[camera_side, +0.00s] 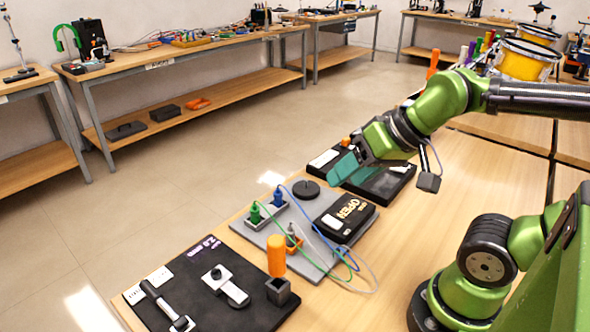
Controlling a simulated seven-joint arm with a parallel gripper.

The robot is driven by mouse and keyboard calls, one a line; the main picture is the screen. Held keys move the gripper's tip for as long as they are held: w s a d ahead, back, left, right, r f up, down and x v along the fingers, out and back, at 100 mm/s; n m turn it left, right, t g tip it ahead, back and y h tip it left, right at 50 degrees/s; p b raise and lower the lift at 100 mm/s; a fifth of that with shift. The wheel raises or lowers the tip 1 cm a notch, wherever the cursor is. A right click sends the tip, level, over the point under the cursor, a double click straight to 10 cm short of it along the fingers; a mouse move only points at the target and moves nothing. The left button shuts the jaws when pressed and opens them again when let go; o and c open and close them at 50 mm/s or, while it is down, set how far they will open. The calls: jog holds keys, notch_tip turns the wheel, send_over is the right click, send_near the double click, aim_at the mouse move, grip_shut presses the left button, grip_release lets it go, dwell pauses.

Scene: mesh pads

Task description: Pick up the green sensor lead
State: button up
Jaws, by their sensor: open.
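The green sensor lead has a green plug (255,214) standing upright at the left of a grey board (312,268). Its thin green cable curves right across the board toward the near right. A blue plug (279,197) with a blue cable stands just behind it. A grey-white plug (291,237) with a pale cable stands in front, at an orange block (294,244). My gripper (341,168), with teal fingers, is open and seems empty. It is up and to the right of the green plug, clear of it, in front of the rear black board. The fingers partly hide that board.
A black box (347,214) marked OPEN and a black disc (306,190) sit right of the plugs. A nearer black board (200,312) holds tools beside an orange cylinder (276,256). The rear black board (385,187) lies beyond. Bare wooden table (400,235) lies to the right.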

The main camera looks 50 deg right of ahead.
jog(key=n+g+h, duration=0.2)
jog(key=n+g, duration=0.5)
send_over(254, 205)
jog(key=shift+f, duration=2.35)
jog(key=f, duration=1)
jog(key=shift+s+d+f, duration=0.1)
jog(key=shift+s+f, duration=0.15)
jog(key=shift+w+f, duration=0.15)
jog(key=shift+f, duration=1.3)
jog(key=shift+w+f, duration=0.1)
jog(key=shift+f, duration=1.35)
jog(key=c, duration=0.9)
